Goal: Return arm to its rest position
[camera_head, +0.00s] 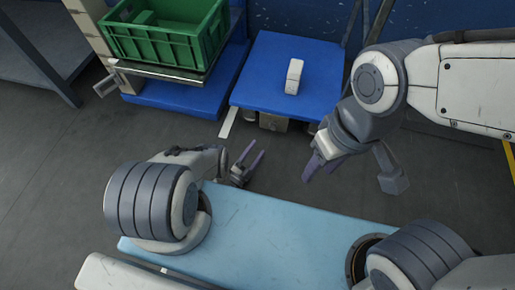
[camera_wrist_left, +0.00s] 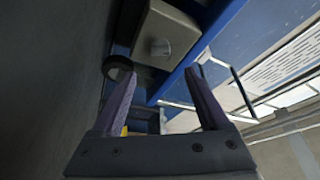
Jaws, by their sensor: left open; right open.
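My left gripper (camera_head: 252,160) is open and empty, held low in front of the blue platform in the head view. Its two purple-grey fingers also show spread in the left wrist view (camera_wrist_left: 160,85), with nothing between them. My right gripper (camera_head: 317,162) is open at the end of the right arm, which reaches in from the upper right of the head view. Nothing shows in its fingers.
A green crate (camera_head: 165,50) stands at the back left. A white object (camera_head: 294,77) rests on a blue platform (camera_head: 262,70) to the right of it. A grey table (camera_head: 25,62) is at the far left. Dark floor (camera_head: 70,170) is clear at left.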

